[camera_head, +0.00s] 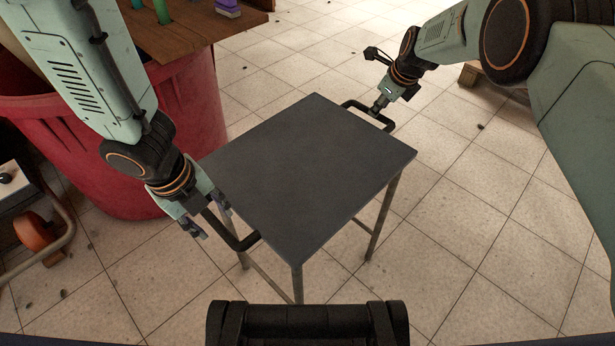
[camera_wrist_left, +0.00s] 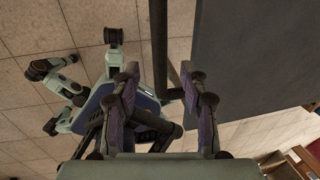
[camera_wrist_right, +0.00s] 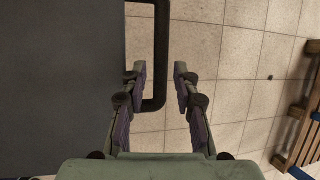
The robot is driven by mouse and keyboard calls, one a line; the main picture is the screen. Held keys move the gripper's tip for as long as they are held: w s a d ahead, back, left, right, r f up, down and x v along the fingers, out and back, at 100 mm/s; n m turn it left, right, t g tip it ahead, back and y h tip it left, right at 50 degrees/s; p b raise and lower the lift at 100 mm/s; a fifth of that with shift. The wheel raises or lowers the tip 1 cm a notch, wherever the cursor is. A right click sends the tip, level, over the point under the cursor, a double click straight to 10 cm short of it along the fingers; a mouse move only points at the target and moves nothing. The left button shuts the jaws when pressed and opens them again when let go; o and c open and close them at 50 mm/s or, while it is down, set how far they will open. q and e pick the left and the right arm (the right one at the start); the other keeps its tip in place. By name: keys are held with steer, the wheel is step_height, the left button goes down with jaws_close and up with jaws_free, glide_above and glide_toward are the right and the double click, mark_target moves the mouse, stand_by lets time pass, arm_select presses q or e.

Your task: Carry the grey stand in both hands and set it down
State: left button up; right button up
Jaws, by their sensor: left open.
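The grey stand (camera_head: 310,170) stands upright on its legs on the tiled floor, with a flat dark top and a black handle on each of two opposite sides. My left gripper (camera_head: 208,218) is open at the left handle (camera_head: 243,243). In the left wrist view the handle bar (camera_wrist_left: 188,85) shows between the spread fingers (camera_wrist_left: 193,80). My right gripper (camera_head: 382,103) is at the far right handle (camera_head: 352,103). In the right wrist view its fingers (camera_wrist_right: 160,72) are apart, with the handle bar (camera_wrist_right: 161,45) between them.
A red bin (camera_head: 120,185) stands close to the stand's left. A wooden surface (camera_head: 175,40) with coloured items is at the back left. A wheeled cart (camera_head: 35,225) is at the far left, and a wooden pallet (camera_head: 470,75) at the back right. The floor right of the stand is clear.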

mark_target(219, 224)
arm_select(q)
steer(key=f, duration=0.2)
steer(key=shift+w+d+f, duration=0.1)
steer(key=shift+w+f, duration=0.2)
steer(key=shift+f, duration=0.1)
arm_select(e)
steer(key=x, duration=0.3)
arm_select(q)
steer(key=shift+w+d+f, duration=0.1)
steer(key=shift+f, duration=0.5)
steer(key=shift+w+d+f, duration=0.1)
steer(key=shift+f, duration=0.45)
arm_select(e)
steer(key=shift+x, duration=1.2)
arm_select(q)
steer(key=shift+f, duration=0.1)
arm_select(e)
steer(key=shift+w+a, duration=0.1)
steer(key=shift+c, duration=0.2)
arm_select(q)
steer(key=c, duration=0.6)
arm_select(e)
jaws_close()
arm_select(q)
jaws_close()
steer(key=shift+w, duration=0.1)
arm_select(e)
steer(key=shift+w+r, duration=0.2)
steer(key=shift+r, duration=0.15)
